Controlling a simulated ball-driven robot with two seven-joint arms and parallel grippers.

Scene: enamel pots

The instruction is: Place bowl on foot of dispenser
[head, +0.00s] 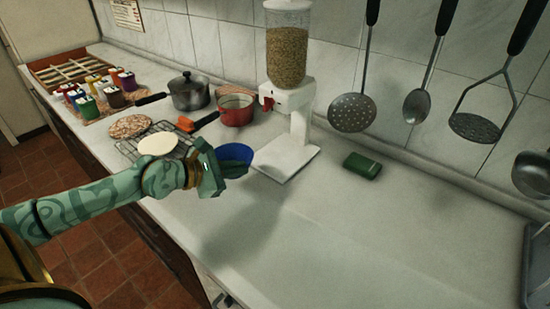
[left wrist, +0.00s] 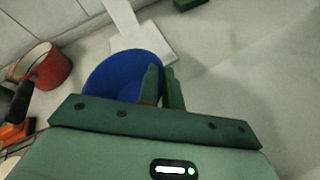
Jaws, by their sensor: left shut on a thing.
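The blue bowl (head: 236,153) is held by its rim in my left gripper (head: 234,169), above the counter. It also shows in the left wrist view (left wrist: 115,75), where the two green fingers (left wrist: 162,86) close on its right side. The white dispenser (head: 298,112), with a grain-filled clear hopper, stands by the tiled wall. Its flat white foot (head: 285,160) is bare in the head view and lies just right of the bowl. In the left wrist view the bowl overlaps part of the foot (left wrist: 160,42). My right gripper is not in view.
A red pan (head: 236,112) and a grey pot (head: 188,93) stand left of the dispenser. A wire rack (head: 128,150) is behind my left arm. Utensils hang on the wall. The front right counter (head: 380,250) is clear.

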